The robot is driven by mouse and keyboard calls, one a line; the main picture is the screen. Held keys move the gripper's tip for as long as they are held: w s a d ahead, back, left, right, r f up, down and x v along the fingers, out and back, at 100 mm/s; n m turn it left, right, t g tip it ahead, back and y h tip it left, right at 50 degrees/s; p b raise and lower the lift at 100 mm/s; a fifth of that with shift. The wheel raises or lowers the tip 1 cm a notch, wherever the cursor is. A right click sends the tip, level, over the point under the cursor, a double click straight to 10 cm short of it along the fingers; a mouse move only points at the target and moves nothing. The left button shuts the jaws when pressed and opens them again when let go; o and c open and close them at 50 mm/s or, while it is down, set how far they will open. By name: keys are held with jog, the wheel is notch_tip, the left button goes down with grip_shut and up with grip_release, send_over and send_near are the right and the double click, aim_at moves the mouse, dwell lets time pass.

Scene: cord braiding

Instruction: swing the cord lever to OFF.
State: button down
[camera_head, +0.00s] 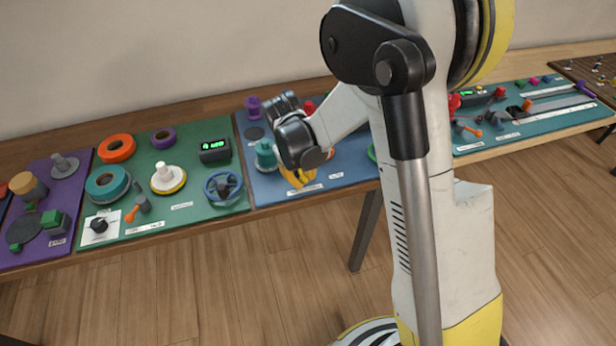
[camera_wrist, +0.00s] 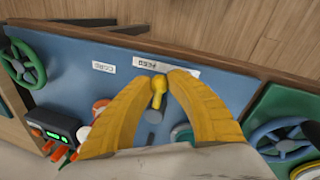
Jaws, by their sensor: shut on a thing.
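A small lever with a yellow knob (camera_wrist: 158,84) stands on the blue panel (camera_wrist: 75,55), close to a white label strip (camera_wrist: 180,70). A grey round part (camera_wrist: 153,117) shows beside its stem. My gripper (camera_wrist: 161,77) has its yellow fingertips closed on either side of the knob and holds it. In the head view my gripper (camera_head: 300,182) is low over the front edge of the blue panel (camera_head: 262,190), and the lever is hidden there by the gripper and arm. The label print is too small to read surely.
A teal spool (camera_head: 265,155) stands left of my gripper in the head view. A green handwheel (camera_wrist: 27,62) and a dark box with a green display (camera_wrist: 55,128) sit at the wrist view's left. A blue handwheel (camera_wrist: 284,140) is on the neighbouring green panel.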

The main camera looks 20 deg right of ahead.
aim_at(292, 187)
jog(key=a+m, duration=0.1)
jog(key=m, duration=0.1)
jog(key=shift+w+a+m+g, duration=0.1)
jog(key=shift+a+m+g, duration=0.1)
jog(key=shift+m+g, duration=0.15)
jog(key=shift+w+a+m+g, duration=0.2)
jog(key=shift+a+m, duration=0.2)
jog(key=shift+m, duration=0.55)
jog(key=shift+w+a+m+g, duration=0.15)
jog(key=shift+a+m, duration=0.25)
jog(key=shift+m, duration=0.5)
jog(key=c, duration=1.2)
grip_release()
jog(key=shift+c, duration=0.2)
notch_tip(292, 187, up, 12)
jog(key=a, duration=0.2)
jog(key=shift+w+a, duration=0.15)
jog(key=shift+w, duration=0.1)
